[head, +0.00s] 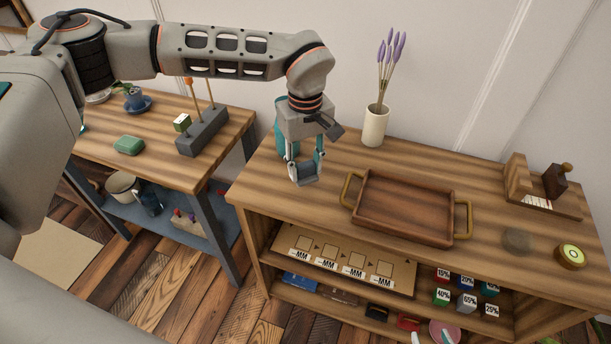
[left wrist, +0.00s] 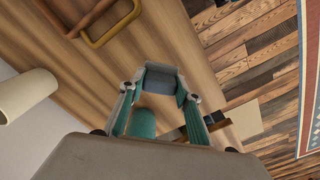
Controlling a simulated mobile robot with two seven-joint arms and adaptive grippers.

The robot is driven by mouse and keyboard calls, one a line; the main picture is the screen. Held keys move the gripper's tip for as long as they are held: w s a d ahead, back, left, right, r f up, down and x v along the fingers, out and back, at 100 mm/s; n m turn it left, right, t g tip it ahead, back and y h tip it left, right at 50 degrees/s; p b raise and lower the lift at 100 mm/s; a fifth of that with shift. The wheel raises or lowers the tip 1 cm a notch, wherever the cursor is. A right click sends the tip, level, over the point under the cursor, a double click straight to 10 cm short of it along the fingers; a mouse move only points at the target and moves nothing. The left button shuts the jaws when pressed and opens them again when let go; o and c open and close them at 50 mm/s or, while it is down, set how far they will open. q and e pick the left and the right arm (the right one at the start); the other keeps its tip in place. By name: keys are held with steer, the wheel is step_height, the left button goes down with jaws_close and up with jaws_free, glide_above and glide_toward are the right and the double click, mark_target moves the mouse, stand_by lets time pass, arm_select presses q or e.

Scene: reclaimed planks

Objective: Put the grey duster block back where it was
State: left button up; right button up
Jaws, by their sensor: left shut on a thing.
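My left gripper (head: 304,170) is over the left end of the wooden sideboard, pointing down. It is shut on a small grey block, which shows between the teal fingertips (left wrist: 160,84) in the left wrist view; this looks like the grey duster block (left wrist: 161,77). My right gripper is in neither view.
A teal cylinder (left wrist: 142,123) stands behind the gripper. A wooden tray (head: 404,208) with brass handles is to the right, and a cream vase (head: 374,127) with lavender behind it. A grey stone (head: 517,240) lies further right. The sideboard's left front corner is bare.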

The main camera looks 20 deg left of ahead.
mark_target(305, 176)
arm_select(q)
steer(key=shift+f, duration=1.8)
arm_select(e)
steer(key=shift+s+f, duration=0.3)
steer(key=shift+f, duration=0.15)
arm_select(q)
steer(key=shift+f, duration=0.1)
arm_select(e)
steer(key=shift+d, duration=0.1)
arm_select(q)
steer(key=o, duration=1)
steer(key=shift+o, duration=0.2)
step_height(305, 176, up, 11)
steer(key=shift+r+p, duration=0.1)
steer(key=shift+p, duration=0.4)
steer(key=shift+r, duration=0.5)
arm_select(e)
steer(key=shift+s+a+r, duration=0.25)
steer(key=shift+r, duration=0.1)
steer(key=shift+w+r, duration=0.15)
